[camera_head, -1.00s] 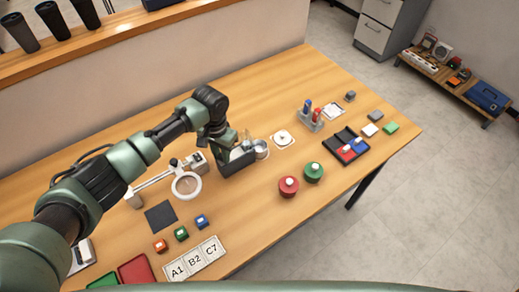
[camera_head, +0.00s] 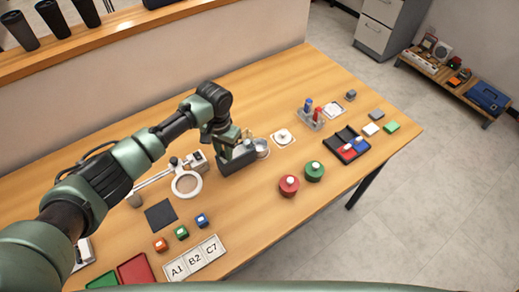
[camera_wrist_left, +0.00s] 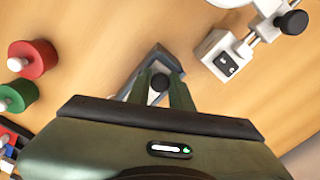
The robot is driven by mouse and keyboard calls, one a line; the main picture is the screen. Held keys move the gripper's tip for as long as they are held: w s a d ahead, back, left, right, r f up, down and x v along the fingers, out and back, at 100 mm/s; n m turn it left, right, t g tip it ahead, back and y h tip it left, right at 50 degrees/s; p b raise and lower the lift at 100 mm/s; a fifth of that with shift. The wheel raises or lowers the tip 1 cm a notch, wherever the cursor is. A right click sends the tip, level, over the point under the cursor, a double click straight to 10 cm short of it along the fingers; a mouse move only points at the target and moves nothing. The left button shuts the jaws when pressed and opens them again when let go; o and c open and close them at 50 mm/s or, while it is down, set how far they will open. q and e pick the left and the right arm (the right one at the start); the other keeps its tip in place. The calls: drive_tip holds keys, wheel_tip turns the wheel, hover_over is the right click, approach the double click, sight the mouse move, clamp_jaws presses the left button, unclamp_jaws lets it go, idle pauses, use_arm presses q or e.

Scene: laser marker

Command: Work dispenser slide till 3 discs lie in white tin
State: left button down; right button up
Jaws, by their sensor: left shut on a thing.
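The dispenser (camera_head: 236,163) is a dark grey, long narrow body on the table. My left gripper (camera_head: 243,143) is above it, and its fingers hide part of the top. The white tin (camera_head: 262,148) is a small, round, pale container at the dispenser's right end. I cannot make out any discs in it. My right gripper is not in view.
A magnifier ring (camera_head: 187,184) on a stand is left of the dispenser. A white plate with a round dial (camera_head: 283,137) lies right of the tin. Red (camera_head: 289,186) and green (camera_head: 314,171) round pots stand front right. The table between dispenser and pots is clear.

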sight(234, 153)
use_arm(q)
drive_tip(key=shift+w+d+b, duration=0.5)
drive_tip(key=shift+d, duration=0.2)
drive_tip(key=shift+w+d+b, duration=0.45)
drive_tip(key=shift+d, duration=0.25)
drive_tip(key=shift+s+a+r+p, duration=0.15)
drive_tip(key=shift+a+p, duration=0.15)
drive_tip(key=shift+p, duration=0.3)
drive_tip(key=shift+s+a+p, duration=0.4)
drive_tip(key=shift+a+p, duration=0.2)
drive_tip(key=shift+p, duration=0.2)
drive_tip(key=shift+s+a+p, duration=0.55)
drive_tip(key=shift+a+p, duration=0.1)
drive_tip(key=shift+a, duration=0.25)
drive_tip(key=shift+s+a+f, duration=0.1)
drive_tip(key=shift+f, duration=0.1)
drive_tip(key=c, duration=1.2)
unclamp_jaws()
drive_tip(key=shift+o, duration=0.2)
